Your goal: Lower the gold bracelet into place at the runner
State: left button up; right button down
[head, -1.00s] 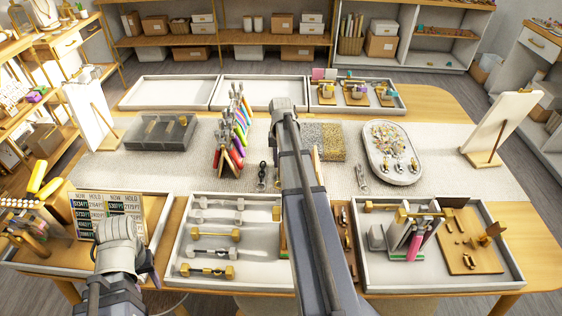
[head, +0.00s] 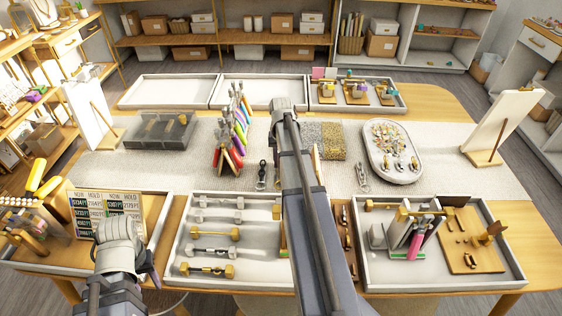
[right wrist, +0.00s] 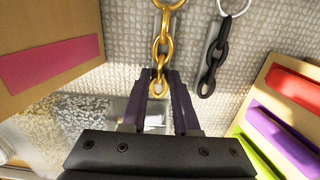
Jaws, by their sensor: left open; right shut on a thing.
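My right gripper (right wrist: 159,88) is shut on the lowest links of the gold bracelet (right wrist: 163,45) in the right wrist view. Its links run away from the fingers to a ring at the top edge. The grey woven runner (right wrist: 125,25) lies behind it; I cannot tell whether the bracelet touches it. In the head view my own right arm hides this gripper and the bracelet, over the middle of the runner (head: 400,200). My left gripper (head: 151,273) is open, low over the front left tray, partly hidden by its own wrist.
A dark chain (right wrist: 210,60) lies beside the gold bracelet. A silver chain (head: 362,178) and an oval tray (head: 404,177) are farther right.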

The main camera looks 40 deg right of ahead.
jog(key=shift+f, duration=0.2)
dwell(0.5)
jog(key=c, duration=0.6)
grip_release()
jog(key=shift+r, duration=0.1)
notch_tip(320, 180, up, 8)
jog(key=p, duration=0.7)
jog(key=shift+f, duration=0.2)
